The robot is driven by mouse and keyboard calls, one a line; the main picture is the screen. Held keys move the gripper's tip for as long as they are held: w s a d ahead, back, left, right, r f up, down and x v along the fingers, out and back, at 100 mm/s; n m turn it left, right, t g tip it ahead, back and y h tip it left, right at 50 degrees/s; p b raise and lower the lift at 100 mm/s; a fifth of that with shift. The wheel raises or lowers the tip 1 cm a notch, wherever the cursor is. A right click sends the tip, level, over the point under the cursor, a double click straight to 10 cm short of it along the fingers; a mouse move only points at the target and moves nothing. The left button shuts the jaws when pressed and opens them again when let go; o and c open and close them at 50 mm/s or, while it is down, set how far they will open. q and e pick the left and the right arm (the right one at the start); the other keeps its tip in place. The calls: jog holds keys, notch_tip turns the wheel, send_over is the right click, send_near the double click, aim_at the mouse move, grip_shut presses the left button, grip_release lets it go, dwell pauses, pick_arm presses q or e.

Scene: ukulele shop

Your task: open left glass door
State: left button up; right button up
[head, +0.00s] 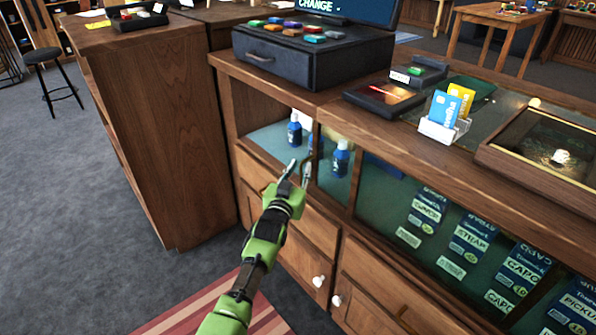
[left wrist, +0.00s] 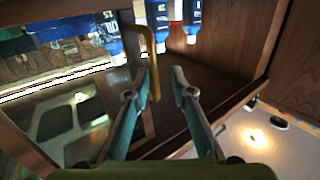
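The left glass door is hard to make out. The left bay of the wooden display counter (head: 335,108) shows blue bottles (head: 294,130) behind its front, and I cannot tell whether glass covers it. A brass handle (left wrist: 158,38) stands by the upright post in the left wrist view. My left gripper (head: 297,168) is in front of this bay in the head view. Its two fingers are apart in the left wrist view (left wrist: 162,72), with the handle showing between and beyond their tips. I cannot tell whether they touch it. My right gripper is not in view.
Wooden drawers and cupboards with white knobs (head: 318,281) lie below the bay. A black cash drawer (head: 270,65) and a card holder (head: 444,130) stand on top. Another wooden counter (head: 150,130) is at left. Grey carpet (head: 60,200) is free there.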

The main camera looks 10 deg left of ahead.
pick_arm(q)
jog(key=s+a, duration=0.1)
jog(key=s, duration=1.1)
